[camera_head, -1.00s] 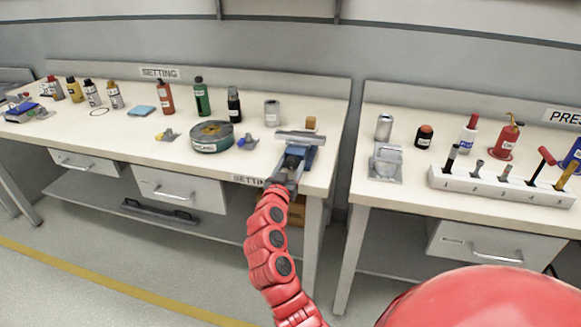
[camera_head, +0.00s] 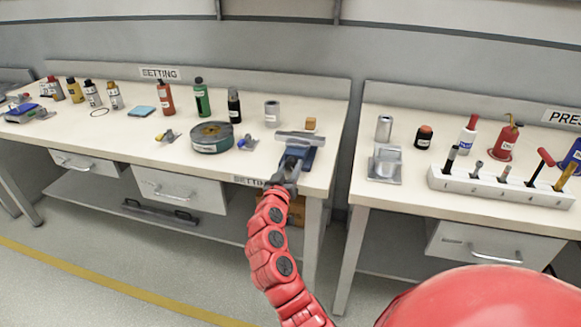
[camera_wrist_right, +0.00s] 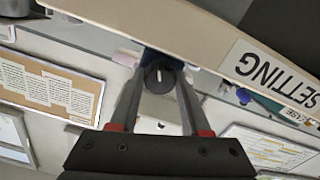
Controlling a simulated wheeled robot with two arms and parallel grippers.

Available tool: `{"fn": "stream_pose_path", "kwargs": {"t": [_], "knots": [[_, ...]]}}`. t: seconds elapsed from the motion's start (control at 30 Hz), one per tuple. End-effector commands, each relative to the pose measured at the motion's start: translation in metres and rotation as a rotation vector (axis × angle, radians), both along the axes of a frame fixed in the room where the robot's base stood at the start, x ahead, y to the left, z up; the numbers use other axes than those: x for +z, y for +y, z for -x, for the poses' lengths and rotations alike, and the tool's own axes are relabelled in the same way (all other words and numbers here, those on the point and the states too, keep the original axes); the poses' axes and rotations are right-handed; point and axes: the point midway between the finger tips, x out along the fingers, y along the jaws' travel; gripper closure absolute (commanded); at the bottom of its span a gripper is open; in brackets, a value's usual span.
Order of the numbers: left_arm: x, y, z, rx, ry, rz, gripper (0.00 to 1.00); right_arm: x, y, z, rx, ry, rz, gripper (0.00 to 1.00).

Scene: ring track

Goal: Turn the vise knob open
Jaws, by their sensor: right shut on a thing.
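The blue-grey vise (camera_head: 308,155) with a pale top jaw stands at the front right edge of the left bench. Its black round knob (camera_wrist_right: 158,75) with a white mark faces my right wrist camera. My right gripper (camera_head: 288,174) reaches up to the vise from the front, over the bench edge. In the right wrist view the two fingers (camera_wrist_right: 158,84) lie on either side of the knob and are shut on it. The knob itself is hidden behind the gripper in the head view. My left gripper is not in view.
A round green-grey tin (camera_head: 212,138) and a small blue-and-yellow part (camera_head: 247,142) lie left of the vise. A small brown block (camera_head: 311,124) is behind it. A second bench (camera_head: 400,197) stands right, beyond a gap. Drawers (camera_head: 180,188) are below the left bench.

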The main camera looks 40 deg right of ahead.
Motion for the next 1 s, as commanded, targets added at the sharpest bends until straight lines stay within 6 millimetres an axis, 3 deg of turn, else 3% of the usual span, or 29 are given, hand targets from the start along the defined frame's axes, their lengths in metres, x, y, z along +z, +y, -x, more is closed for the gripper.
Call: {"fn": "stream_pose_path", "kwargs": {"t": [1.0], "knots": [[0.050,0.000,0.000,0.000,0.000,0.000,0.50,0.002,0.001,0.000,0.000,0.737,0.626,1.00]]}}
